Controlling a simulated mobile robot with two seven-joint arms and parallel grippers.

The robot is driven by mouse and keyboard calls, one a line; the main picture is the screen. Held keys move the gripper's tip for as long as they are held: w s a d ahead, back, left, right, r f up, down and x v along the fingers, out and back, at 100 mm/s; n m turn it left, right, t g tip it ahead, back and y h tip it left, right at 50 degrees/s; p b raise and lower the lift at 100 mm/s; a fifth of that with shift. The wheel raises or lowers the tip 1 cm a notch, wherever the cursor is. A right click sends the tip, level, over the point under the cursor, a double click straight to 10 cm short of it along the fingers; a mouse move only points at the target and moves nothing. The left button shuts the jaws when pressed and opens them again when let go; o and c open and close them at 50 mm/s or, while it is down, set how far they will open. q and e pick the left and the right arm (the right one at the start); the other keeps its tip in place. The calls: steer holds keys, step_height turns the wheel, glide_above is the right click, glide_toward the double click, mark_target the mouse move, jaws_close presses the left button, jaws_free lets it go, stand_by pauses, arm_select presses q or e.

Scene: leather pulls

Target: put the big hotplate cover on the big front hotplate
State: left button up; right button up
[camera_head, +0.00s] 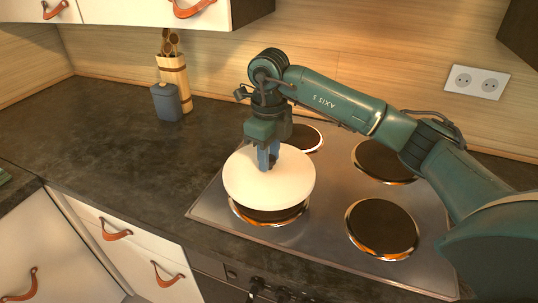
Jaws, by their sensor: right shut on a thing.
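The big hotplate cover (250,191) is a round white disc. My right gripper (268,163) comes down from above and is shut on the cover at its middle, hiding the grip point. The cover is roughly level and appears to be held above the front left hotplate (268,215). It hides most of that hotplate; only its dark near part and shiny rim show below the cover's near edge. My left gripper is not in view.
The steel cooktop (325,225) also has a front right hotplate (382,228), a rear right one (380,162) and a rear left one (307,138). A grey container (166,102) and a utensil holder (174,75) stand at the back left. The dark worktop (120,150) is clear there.

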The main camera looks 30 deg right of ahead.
mark_target(269, 173)
steer(key=shift+f+b, duration=0.75)
steer(key=shift+f, duration=0.3)
steer(key=shift+f+b, duration=0.9)
steer(key=shift+f, duration=0.45)
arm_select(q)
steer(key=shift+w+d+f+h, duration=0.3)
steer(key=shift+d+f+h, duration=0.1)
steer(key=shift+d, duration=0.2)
arm_select(e)
steer(key=shift+f, duration=0.1)
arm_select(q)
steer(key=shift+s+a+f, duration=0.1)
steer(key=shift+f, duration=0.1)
arm_select(e)
steer(key=shift+f, duration=0.1)
arm_select(q)
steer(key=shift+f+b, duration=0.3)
steer(key=shift+b, duration=0.05)
arm_select(e)
steer(key=shift+f, duration=0.3)
steer(key=o, duration=1.1)
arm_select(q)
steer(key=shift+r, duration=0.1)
arm_select(e)
steer(key=shift+o, duration=0.2)
